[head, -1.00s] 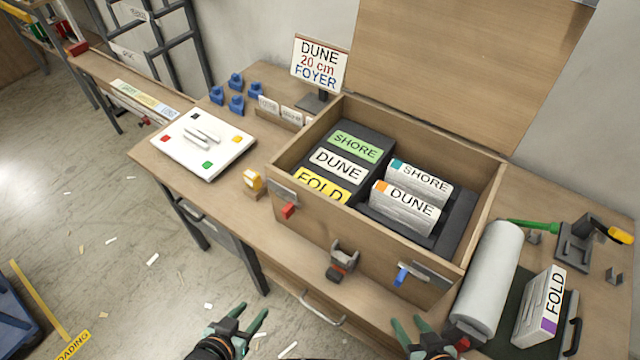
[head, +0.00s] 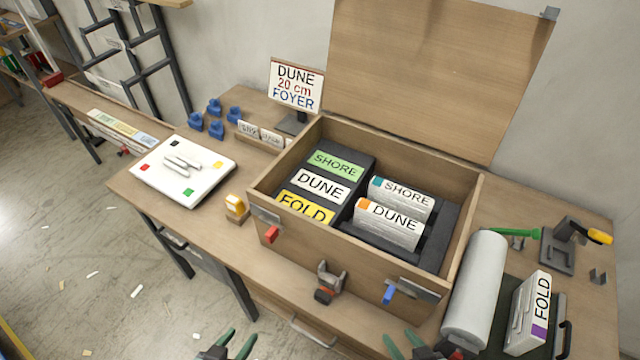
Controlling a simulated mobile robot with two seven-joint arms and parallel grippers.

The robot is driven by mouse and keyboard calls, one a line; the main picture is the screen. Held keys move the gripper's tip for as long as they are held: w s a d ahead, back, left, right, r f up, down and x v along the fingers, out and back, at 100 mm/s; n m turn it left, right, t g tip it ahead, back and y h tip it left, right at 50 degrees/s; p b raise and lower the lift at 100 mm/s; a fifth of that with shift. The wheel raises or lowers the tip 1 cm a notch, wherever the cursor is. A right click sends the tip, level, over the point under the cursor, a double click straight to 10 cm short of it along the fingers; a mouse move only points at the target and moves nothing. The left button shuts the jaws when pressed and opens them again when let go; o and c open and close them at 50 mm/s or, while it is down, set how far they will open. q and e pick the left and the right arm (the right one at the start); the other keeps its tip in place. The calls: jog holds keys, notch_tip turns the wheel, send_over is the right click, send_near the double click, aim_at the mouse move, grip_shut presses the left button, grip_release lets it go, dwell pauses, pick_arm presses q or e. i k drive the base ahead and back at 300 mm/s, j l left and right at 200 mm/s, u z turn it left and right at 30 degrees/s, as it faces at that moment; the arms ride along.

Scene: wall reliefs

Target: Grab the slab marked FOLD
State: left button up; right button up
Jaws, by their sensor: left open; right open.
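The slab marked FOLD (head: 529,314) is a white block with a purple corner patch. It stands on edge on a dark mat at the table's right end, outside the crate. A yellow FOLD label (head: 305,207) lies in the open wooden crate (head: 340,245), on a dark panel beside green SHORE and white DUNE labels. My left gripper (head: 228,345) is open and empty at the bottom edge, in front of the table. My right gripper (head: 415,345) is open and empty at the bottom edge, to the left of the FOLD slab and apart from it.
White slabs marked SHORE (head: 402,197) and DUNE (head: 388,225) lie in the crate. A sign (head: 296,86) reads DUNE 20 cm FOYER. A black handle (head: 563,338) is right of the slab.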

aim_at(527, 322)
jog(key=k+j+z, duration=0.15)
jog(key=i+l+z, duration=0.15)
jog(key=z, duration=1.5)
